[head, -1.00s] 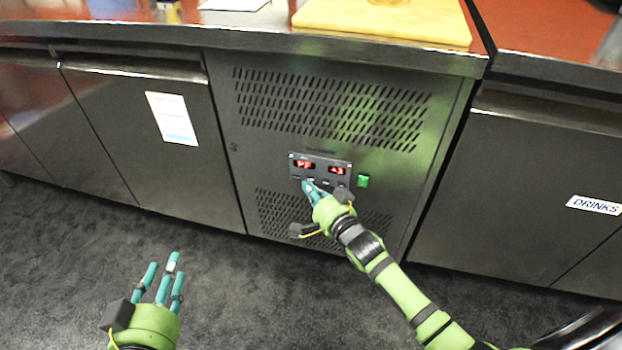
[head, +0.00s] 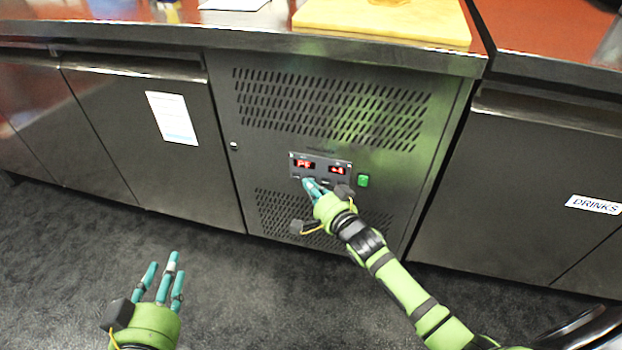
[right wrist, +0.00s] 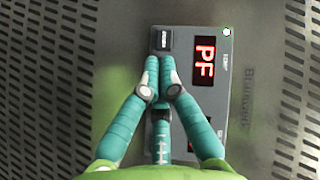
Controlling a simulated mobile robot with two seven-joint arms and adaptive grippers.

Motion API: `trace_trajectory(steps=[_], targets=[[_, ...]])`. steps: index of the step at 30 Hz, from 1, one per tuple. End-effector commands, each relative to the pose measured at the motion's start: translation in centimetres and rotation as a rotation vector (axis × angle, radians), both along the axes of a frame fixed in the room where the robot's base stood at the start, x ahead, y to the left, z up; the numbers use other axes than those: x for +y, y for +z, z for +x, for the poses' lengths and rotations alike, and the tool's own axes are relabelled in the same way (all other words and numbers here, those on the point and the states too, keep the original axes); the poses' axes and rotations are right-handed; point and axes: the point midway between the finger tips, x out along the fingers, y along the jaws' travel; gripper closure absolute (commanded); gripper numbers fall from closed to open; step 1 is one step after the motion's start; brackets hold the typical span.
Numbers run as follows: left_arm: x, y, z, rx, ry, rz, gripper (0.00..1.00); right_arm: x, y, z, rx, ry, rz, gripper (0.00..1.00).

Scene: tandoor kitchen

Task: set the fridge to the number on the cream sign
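The fridge (head: 330,105) is a steel unit under the counter with slotted vents. The left readout reads PF, also in the right wrist view (right wrist: 205,64). The right readout (head: 337,170) is small and looks like -4. My right gripper (head: 310,185) has its fingers together and empty, with the tips at the panel's lower left edge. In the right wrist view its fingertips (right wrist: 159,88) are just below a dark button (right wrist: 160,40); contact is unclear. My left gripper (head: 160,275) is open and empty over the floor. I see no clearly cream sign.
A green switch (head: 363,180) is right of the panel. A white and pale blue sheet (head: 172,117) is on the left door; its text is unreadable. A DRINKS label (head: 594,204) is on the right door. A wooden board (head: 385,20) lies on the counter. The dark floor is clear.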

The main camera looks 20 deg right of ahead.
Motion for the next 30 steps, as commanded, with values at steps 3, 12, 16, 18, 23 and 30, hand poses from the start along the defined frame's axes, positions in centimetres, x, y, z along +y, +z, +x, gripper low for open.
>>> trace_trajectory(steps=[3, 12, 16, 18, 23, 30], targets=[[0.0, 0.0, 0.0, 0.000, 0.000, 0.000, 0.60, -0.1, 0.1, 0.1, -0.001, 0.000, 0.000, 1.00], [0.0, 0.2, 0.0, 0.000, 0.000, 0.000, 0.60, 0.0, 0.1, 0.0, -0.001, 0.000, 0.001, 1.00], [0.0, 0.7, 0.0, 0.000, 0.000, 0.000, 0.60, 0.3, 0.2, -0.4, 0.000, -0.001, 0.003, 1.00], [0.0, 1.0, 0.0, 0.000, 0.000, 0.000, 0.60, 0.5, 0.3, -0.8, 0.000, -0.001, 0.002, 1.00], [0.0, 1.3, 0.0, 0.000, 0.000, 0.000, 0.60, 0.8, 0.2, -1.2, -0.002, -0.001, 0.001, 1.00], [0.0, 1.2, 0.0, 0.000, 0.000, 0.000, 0.60, 0.8, 0.1, -1.2, -0.001, 0.000, 0.000, 1.00]])
